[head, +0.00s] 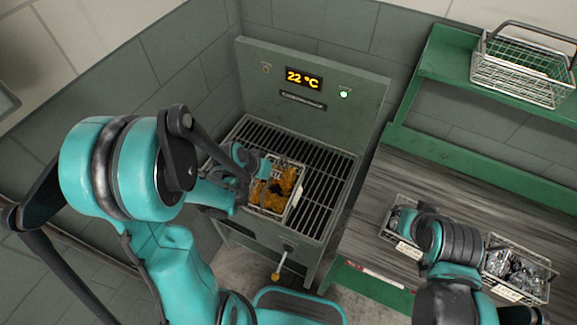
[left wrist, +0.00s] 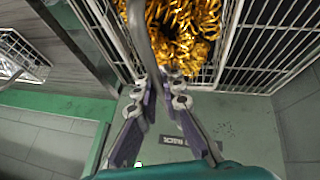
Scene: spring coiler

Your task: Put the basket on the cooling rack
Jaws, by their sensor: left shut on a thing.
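The wire basket (head: 297,194) with golden coiled springs (head: 272,186) is over the grate of the cooling rack (head: 322,190), towards its front left. Whether it rests on the bars or hangs just above them, I cannot tell. My left gripper (head: 254,172) is over the basket. In the left wrist view its fingers (left wrist: 164,84) are shut on the basket's grey handle, and the springs (left wrist: 180,32) show beyond. My right gripper (head: 408,220) is at the right worktop by a small basket; its fingers are mostly hidden by my arm.
The rack's back panel (head: 365,105) shows 22 °C and a green light. A lever (head: 282,264) sticks out at its front. An empty wire basket (head: 520,75) stands on the green shelf. Baskets with metal parts (head: 520,268) stand on the worktop (head: 375,190). The grate's right side is bare.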

